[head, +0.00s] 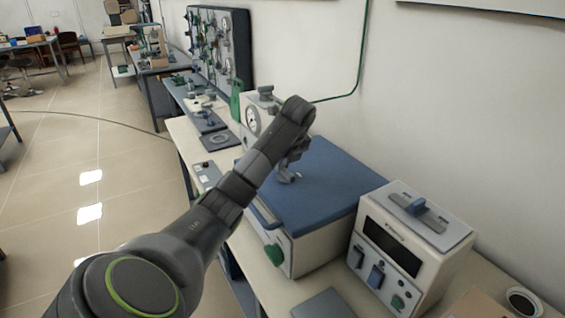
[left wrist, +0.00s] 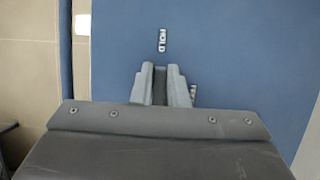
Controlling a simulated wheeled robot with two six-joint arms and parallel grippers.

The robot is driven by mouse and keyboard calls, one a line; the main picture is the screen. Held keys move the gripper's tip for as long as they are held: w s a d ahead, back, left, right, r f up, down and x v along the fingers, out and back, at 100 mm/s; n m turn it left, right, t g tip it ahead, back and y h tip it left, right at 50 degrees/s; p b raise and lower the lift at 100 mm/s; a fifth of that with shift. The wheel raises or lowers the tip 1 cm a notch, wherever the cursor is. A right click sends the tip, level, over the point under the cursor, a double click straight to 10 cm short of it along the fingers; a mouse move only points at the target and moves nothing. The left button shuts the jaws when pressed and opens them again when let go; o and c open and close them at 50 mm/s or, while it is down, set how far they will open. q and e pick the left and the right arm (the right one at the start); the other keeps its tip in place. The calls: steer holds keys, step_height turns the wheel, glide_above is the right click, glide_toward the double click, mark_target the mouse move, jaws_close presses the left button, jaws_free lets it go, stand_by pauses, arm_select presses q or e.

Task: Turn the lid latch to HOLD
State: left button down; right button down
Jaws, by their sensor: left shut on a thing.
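The blue lid (head: 325,185) covers a cream box-shaped furnace (head: 312,252) on the bench and fills much of the left wrist view (left wrist: 240,50). A white HOLD label (left wrist: 162,40) is on the lid, just beyond my fingertips. My left gripper (head: 289,177) reaches down to the lid top. In the left wrist view its fingers (left wrist: 160,72) are close together, shut on a narrow dark piece, the lid latch (left wrist: 160,86), mostly hidden between them. The latch lies roughly in line with HOLD. A second label (left wrist: 193,92) is partly hidden beside the right finger. My right gripper is not seen.
A green knob (head: 274,254) sticks out of the furnace front. A cream control box (head: 410,245) with a dark display stands to the right. A gauge device (head: 254,122) stands behind my arm. A wall is close behind the bench; open floor is left.

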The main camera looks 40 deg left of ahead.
arm_select(q)
steer(key=shift+r, duration=0.1)
steer(key=c, duration=1.4)
jaws_free()
steer(key=shift+c, duration=0.2)
step_height(320, 180, up, 10)
steer(key=p, duration=1)
